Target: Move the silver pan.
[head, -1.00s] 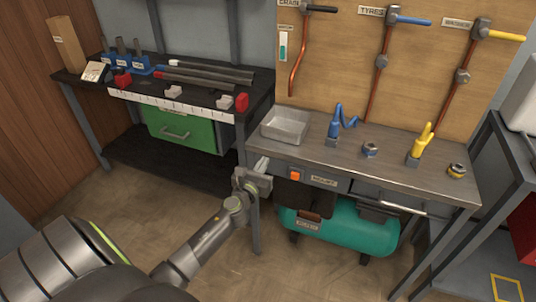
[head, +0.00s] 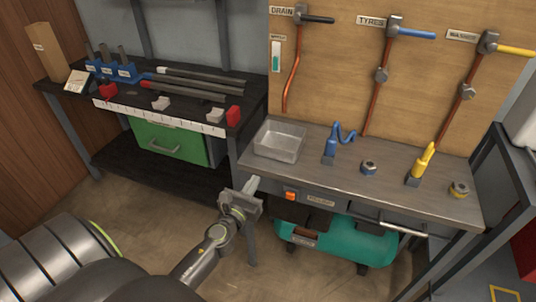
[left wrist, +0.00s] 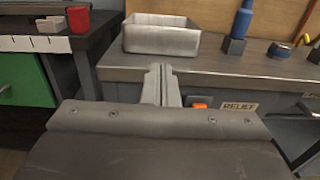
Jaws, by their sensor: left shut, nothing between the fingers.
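The silver pan (head: 279,141) is an open rectangular metal tray. It sits upright at the left end of the grey metal bench (head: 330,178). It also shows in the left wrist view (left wrist: 162,40), beyond my fingertips. My left gripper (head: 252,184) is shut and empty, in front of the bench's front edge near its left corner. Its fingers (left wrist: 162,82) point toward the pan and are apart from it. My right gripper does not show.
A blue fitting (head: 331,145) with a coiled hose, a small blue-collared fitting (head: 368,167) and a yellow nozzle (head: 423,165) stand right of the pan. An orange switch (head: 290,196) is on the bench front. A black bench (head: 180,108) with bars and clamps adjoins at left.

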